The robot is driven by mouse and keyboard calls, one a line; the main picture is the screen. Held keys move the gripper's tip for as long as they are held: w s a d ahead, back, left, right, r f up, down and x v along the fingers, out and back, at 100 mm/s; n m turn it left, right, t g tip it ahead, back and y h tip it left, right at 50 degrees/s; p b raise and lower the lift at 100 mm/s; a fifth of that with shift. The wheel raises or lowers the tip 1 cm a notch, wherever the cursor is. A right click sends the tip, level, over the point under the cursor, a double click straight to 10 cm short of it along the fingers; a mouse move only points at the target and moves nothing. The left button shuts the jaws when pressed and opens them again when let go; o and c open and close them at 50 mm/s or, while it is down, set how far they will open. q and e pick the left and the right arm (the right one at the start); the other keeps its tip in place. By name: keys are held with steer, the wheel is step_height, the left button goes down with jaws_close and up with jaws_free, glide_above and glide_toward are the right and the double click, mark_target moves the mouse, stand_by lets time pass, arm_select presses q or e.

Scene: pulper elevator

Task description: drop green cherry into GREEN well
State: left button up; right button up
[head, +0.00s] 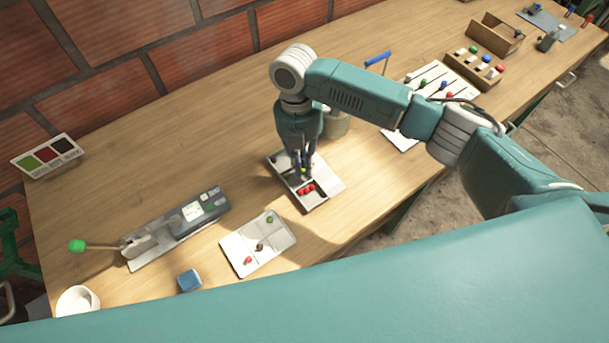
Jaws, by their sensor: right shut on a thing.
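My right gripper (304,172) points down over a small sorting tray (316,207) with dark compartments. It is shut on a small green cherry (304,171), which shows only as a green spot between the fingertips. The fingers hide part of the tray, so I cannot tell which compartment is the GREEN well or whether the cherry touches the tray. Several red cherries (306,189) lie in the near compartment. My left gripper is not in view.
A grey device (190,218) with a green-knobbed lever, a blue block (189,280) and a white cup (77,300) stand left. A grey pot (336,124) is close behind the gripper.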

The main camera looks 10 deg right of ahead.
steer(key=shift+r, duration=0.1)
steer(key=o, duration=0.6)
steer(key=shift+o, duration=0.6)
steer(key=shift+r, duration=0.25)
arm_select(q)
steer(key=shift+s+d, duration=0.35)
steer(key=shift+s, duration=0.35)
arm_select(e)
step_height(320, 180, up, 11)
steer(key=w, duration=0.2)
steer(key=shift+a+r, duration=0.15)
